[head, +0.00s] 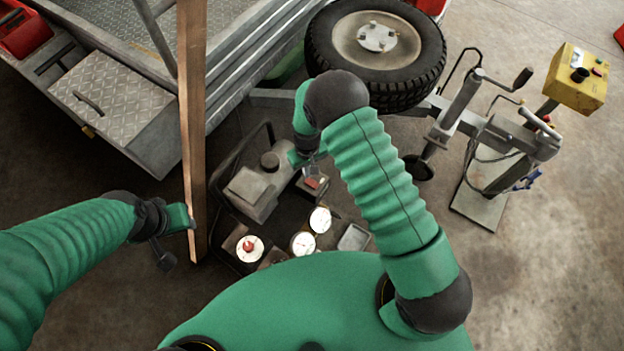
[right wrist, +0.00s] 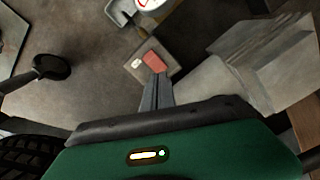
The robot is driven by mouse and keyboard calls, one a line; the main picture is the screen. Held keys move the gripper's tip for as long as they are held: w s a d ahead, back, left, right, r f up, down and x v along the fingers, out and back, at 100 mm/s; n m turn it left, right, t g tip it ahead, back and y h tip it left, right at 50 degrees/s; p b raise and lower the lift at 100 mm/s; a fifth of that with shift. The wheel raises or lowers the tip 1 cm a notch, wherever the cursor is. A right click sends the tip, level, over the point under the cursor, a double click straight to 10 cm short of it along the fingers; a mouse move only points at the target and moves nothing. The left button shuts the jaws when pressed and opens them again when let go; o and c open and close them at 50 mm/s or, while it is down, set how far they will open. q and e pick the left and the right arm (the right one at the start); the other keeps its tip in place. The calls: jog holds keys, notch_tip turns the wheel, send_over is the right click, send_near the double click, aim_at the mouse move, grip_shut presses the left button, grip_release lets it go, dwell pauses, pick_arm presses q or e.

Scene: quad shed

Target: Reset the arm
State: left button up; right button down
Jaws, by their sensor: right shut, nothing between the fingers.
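My right arm reaches out over the machine on the floor and bends down at the wrist. My right gripper (head: 313,172) points down above a small box with a red part (head: 316,184). In the right wrist view the fingers (right wrist: 157,80) are shut together and empty, and their tips overlap the box with red and white parts (right wrist: 135,63); I cannot tell whether they touch it. My left gripper (head: 190,222) is at the lower part of an upright wooden plank (head: 192,120). Its fingers are too small and partly hidden to tell their state.
Gauges with white dials (head: 303,243) and a red knob (head: 249,246) sit near my body. A trailer with a metal box (head: 118,100) stands at upper left, a spare wheel (head: 376,40) at the top. A yellow control box (head: 577,78) stands at right. Bare floor lies at lower right.

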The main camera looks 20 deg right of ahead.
notch_tip(320, 180, up, 2)
jog(key=shift+p, duration=0.55)
jog(key=shift+f, duration=0.1)
jog(key=s+d+r+t, duration=0.1)
jog(key=s+d+r, duration=0.15)
jog(key=r, duration=0.95)
jog(key=s+d+r+m+t, duration=0.2)
jog(key=s+d+r, duration=0.1)
jog(key=s+r, duration=0.85)
jog(key=w+p+v, duration=0.3)
jog(key=p+v, duration=1.3)
jog(key=shift+r, duration=0.35)
